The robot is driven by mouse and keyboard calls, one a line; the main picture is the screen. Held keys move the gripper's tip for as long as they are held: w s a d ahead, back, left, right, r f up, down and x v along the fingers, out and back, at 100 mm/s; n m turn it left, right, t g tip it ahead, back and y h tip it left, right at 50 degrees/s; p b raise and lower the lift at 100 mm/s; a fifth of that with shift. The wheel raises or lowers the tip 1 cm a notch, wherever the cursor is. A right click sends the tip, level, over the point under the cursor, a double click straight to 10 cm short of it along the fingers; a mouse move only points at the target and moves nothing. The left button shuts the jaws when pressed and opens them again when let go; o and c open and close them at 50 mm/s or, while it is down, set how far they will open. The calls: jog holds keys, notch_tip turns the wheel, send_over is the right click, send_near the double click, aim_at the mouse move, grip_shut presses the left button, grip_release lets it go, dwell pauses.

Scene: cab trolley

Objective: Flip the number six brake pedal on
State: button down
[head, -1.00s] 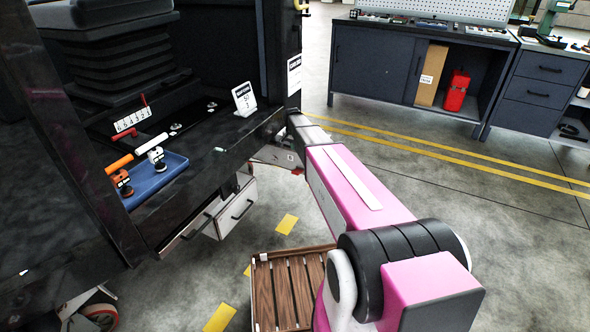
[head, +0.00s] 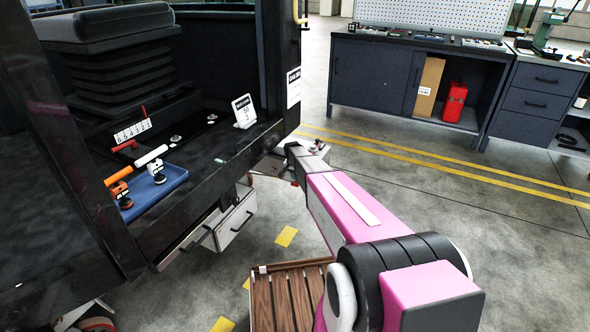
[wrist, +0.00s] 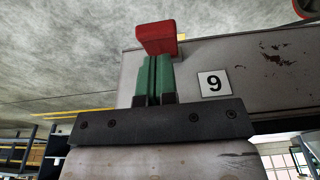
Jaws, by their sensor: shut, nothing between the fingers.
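In the wrist view, my gripper (wrist: 156,62) has its two green fingers together and empty. A red pedal pad (wrist: 158,38) is right at the fingertips; I cannot tell whether they touch. Next to it, a worn grey panel (wrist: 262,72) carries a white plate (wrist: 213,83) that reads 9 in the picture. The floor is at the top of this view, so it is upside down and the plate reads 6 upright. In the head view my gripper is mostly hidden beside the cab's lower edge, and a small red bit (head: 294,184) shows below it.
The dark cab frame (head: 225,165) stands on the left, with a blue tray (head: 165,187) and a small sign (head: 243,110). White drawers (head: 235,217) hang below. A wooden slatted platform (head: 285,298) is on the floor. A workbench (head: 375,75) stands behind; the floor to the right is clear.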

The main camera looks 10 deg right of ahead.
aim_at(294, 183)
jog(key=shift+s+a+f, duration=0.1)
jog(key=shift+s+f, duration=0.05)
jog(key=shift+f, duration=0.45)
jog(key=shift+s+a+f, duration=0.1)
jog(key=shift+s+f, duration=0.05)
jog(key=shift+f, duration=0.45)
jog(key=shift+s+a+f+t+h, duration=0.15)
jog(key=shift+s+f+t+h, duration=0.15)
jog(key=shift+t, duration=0.1)
jog(key=shift+t+h, duration=0.6)
jog(key=shift+t, duration=0.2)
jog(key=shift+s+a+f, duration=0.15)
jog(key=shift+s+f, duration=0.05)
jog(key=shift+f, duration=0.6)
jog(key=shift+s+a+f, duration=0.15)
jog(key=shift+a+f, duration=0.05)
jog(key=shift+f, duration=0.6)
jog(key=shift+s+a+f, duration=0.15)
jog(key=shift+s+f, duration=0.05)
jog(key=shift+f, duration=0.7)
